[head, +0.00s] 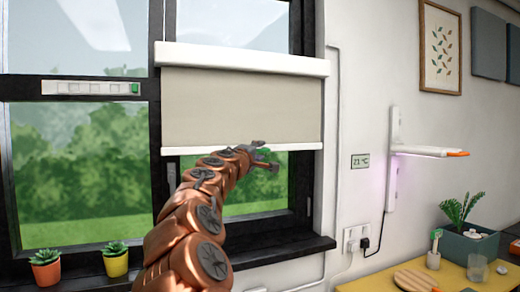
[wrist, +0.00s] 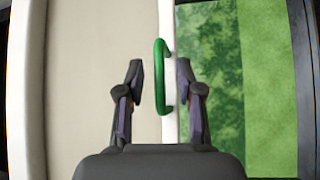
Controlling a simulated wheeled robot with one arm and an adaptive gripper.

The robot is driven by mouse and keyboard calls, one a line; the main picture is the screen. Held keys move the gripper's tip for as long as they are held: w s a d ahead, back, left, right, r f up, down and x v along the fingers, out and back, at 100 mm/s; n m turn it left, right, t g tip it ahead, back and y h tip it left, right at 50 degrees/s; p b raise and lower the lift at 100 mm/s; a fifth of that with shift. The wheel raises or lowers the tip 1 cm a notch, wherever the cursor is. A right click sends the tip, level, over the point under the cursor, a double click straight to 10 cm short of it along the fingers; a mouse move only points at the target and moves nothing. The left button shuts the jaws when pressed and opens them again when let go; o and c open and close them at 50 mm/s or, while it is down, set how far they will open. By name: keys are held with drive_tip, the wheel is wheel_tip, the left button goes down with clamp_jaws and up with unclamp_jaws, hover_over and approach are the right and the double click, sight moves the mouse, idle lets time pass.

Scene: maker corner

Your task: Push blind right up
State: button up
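The beige blind (head: 245,105) hangs partly down over the right window pane, below a white top casing (head: 240,60). Its white bottom bar (head: 290,147) is level, and glass shows below it. In the wrist view, turned sideways, the blind (wrist: 100,80) is at left and the bar (wrist: 170,30) stands upright. A green handle (wrist: 159,75) is on the bar. My gripper (wrist: 159,82) is open, with one finger on each side of the handle and gaps between. In the head view my gripper (head: 264,158) is at the bar and hides the handle.
Two potted plants (head: 46,272) (head: 116,264) stand on the dark sill at left. A wall lamp (head: 393,160) and a small temperature display (head: 360,161) are on the wall at right. A yellow table (head: 375,282) with several items stands at lower right.

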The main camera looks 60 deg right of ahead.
drive_tip(key=shift+d+r, duration=0.1)
drive_tip(key=shift+d, duration=0.5)
drive_tip(key=shift+w, duration=0.1)
clamp_jaws()
idle(0.3)
